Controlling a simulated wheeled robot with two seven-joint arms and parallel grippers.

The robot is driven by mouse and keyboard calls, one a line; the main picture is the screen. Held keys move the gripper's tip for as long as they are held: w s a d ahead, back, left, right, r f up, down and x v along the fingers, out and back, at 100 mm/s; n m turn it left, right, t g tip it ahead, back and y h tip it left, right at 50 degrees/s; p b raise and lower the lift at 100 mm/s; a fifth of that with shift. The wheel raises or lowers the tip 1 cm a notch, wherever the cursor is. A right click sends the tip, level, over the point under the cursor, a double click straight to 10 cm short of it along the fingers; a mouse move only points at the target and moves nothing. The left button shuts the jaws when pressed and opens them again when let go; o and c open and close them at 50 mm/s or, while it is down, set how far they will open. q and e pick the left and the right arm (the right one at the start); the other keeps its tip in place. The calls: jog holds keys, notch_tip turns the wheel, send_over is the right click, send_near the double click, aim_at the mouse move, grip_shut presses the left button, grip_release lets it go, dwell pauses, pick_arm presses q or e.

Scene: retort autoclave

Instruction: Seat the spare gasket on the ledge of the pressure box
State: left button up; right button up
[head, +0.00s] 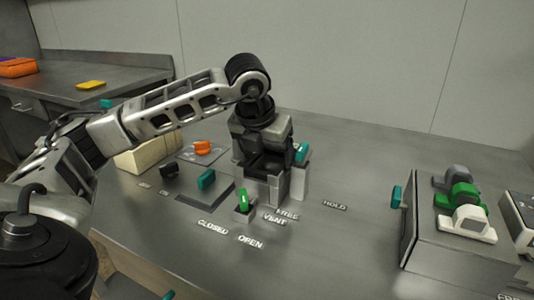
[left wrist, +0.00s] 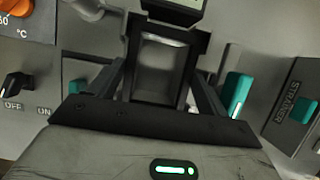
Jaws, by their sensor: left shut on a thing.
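My left gripper (head: 270,178) points down over the bench, at a grey post (head: 300,182) with a teal handle (head: 302,152) behind it. In the left wrist view my left gripper (left wrist: 160,90) is shut on a grey block (left wrist: 163,62), which fills the space between its dark fingers. The gripper body hides much of this block in the head view. I cannot make out the spare gasket for certain. A grey box (head: 455,262) with a teal-handled plate stands at the right; I cannot tell whether it is the pressure box. My right gripper is not in view.
A green switch (head: 243,199) stands close to the gripper, by the CLOSED and OPEN labels. A teal block (head: 206,179), a black knob (head: 169,170) and an orange knob (head: 203,147) are to the left. The bench (head: 345,250) is clear between gripper and right box.

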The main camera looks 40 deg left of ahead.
pick_arm(q)
jog(key=o, duration=1)
jog(key=shift+d, duration=0.15)
jog(key=shift+w+r+p, duration=0.1)
jog(key=shift+r+p, duration=0.45)
jog(key=shift+r, duration=0.1)
notch_tip(320, 180, up, 6)
jog(key=p, duration=0.4)
